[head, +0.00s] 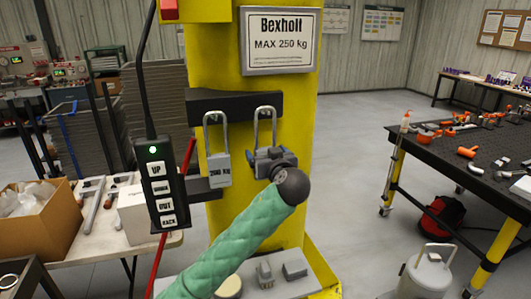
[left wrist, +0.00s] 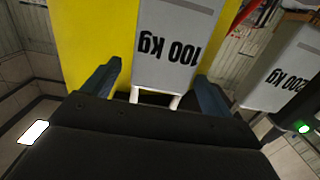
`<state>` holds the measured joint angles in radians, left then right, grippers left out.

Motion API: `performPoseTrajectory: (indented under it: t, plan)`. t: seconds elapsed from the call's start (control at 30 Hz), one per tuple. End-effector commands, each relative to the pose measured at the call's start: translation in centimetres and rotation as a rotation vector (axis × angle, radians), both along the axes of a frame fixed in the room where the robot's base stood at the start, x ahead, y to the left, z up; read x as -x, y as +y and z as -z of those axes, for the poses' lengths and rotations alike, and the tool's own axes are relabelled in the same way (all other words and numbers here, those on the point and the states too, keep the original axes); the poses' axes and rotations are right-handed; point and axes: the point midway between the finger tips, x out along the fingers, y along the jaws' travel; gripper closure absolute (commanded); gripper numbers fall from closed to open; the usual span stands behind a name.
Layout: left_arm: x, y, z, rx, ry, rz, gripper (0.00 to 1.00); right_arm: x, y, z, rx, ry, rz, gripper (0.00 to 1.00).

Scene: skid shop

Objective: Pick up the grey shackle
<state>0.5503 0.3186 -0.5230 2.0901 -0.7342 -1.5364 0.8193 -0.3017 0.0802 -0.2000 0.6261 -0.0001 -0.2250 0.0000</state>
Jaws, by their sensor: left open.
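Two grey shackles hang side by side from a dark bracket on the yellow column. The left one is marked 200 kg (head: 219,169). The right one (head: 265,108) shows mostly its loop, its body hidden behind my left gripper (head: 271,154). In the left wrist view the shackle marked 100 kg (left wrist: 172,45) appears upside down between the fingers of my left gripper (left wrist: 160,78). The fingers are open, one on each side of it, with gaps showing. The 200 kg shackle (left wrist: 283,72) stands to the right in that view. My right gripper is not in view.
A black pendant (head: 160,185) with a green light hangs left of the shackles. The bracket (head: 232,106) and a sign (head: 280,40) are on the column (head: 215,60). A dark table (head: 470,155) with tools stands right. Blocks (head: 294,270) lie below.

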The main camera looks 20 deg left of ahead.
Motion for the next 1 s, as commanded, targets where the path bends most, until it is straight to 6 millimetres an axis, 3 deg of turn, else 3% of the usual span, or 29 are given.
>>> performPoseTrajectory:
  t: [0.03, 0.2, 0.63, 0.9, 1.0]
  plan:
    - [-0.4, 0.4, -0.6, -0.003, 0.001, -0.002, 0.15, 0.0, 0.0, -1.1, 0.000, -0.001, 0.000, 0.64]
    - [-1.8, 1.3, -0.3, -0.003, 0.001, -0.003, 0.15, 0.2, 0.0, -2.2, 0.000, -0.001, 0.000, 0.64]
    - [-2.5, 1.7, 0.1, 0.000, 0.000, -0.001, 0.17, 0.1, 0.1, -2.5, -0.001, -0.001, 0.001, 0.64]
    - [-2.5, 1.7, 0.1, 0.000, 0.000, -0.001, 0.70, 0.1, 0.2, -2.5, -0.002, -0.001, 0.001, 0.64]
    - [-2.5, 1.7, 0.0, 0.000, -0.002, -0.001, 0.83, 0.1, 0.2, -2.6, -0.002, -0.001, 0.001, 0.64]
